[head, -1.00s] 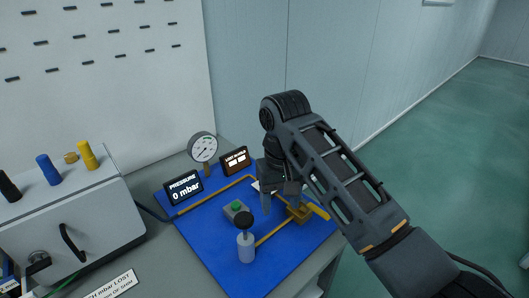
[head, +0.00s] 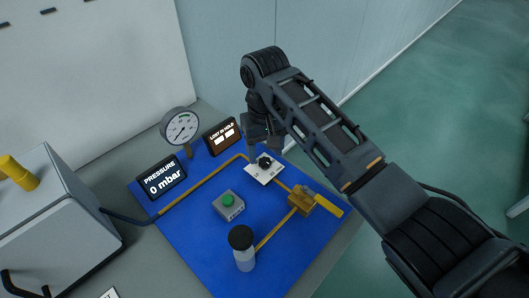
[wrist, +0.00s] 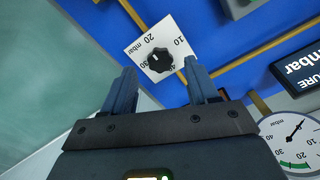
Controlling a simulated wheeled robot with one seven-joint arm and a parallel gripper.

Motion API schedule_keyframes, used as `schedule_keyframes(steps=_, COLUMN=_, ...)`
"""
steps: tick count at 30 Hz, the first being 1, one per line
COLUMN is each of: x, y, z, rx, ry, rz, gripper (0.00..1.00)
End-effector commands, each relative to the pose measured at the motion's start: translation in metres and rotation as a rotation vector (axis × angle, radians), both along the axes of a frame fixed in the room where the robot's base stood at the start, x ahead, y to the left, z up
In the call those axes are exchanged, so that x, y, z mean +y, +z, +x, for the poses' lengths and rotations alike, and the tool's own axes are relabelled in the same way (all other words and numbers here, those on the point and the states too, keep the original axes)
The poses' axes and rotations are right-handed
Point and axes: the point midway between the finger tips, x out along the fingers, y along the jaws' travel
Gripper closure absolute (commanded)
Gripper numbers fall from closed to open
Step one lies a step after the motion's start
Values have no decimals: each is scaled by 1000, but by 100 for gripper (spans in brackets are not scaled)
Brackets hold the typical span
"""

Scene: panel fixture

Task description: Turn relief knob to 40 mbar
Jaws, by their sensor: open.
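The relief knob (head: 264,162) is a small black knob on a white square plate (head: 259,178) lying on the blue panel. In the wrist view the black lobed knob (wrist: 160,60) sits on the plate, which carries the marks 10, 20, 30 and 40 mbar. A small white line shows on the knob, but which mark it points to is hard to tell. My gripper (head: 264,142) is open and empty, at the knob's far side in the head view. In the wrist view its fingertips (wrist: 159,75) are apart, with the knob showing between and beyond them.
The pressure display (head: 161,176) reads 0 mbar. A dial gauge (head: 181,126) and a "lost in hold" display (head: 222,137) stand behind. A green button box (head: 228,204), a black-topped cylinder (head: 243,250) and a brass valve with yellow lever (head: 327,204) stand nearer.

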Motion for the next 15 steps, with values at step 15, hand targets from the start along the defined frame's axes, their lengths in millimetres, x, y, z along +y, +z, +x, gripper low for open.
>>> schedule_keyframes(steps=15, x=0, y=-25, z=0, rx=-1, ry=0, rz=0, gripper=41)
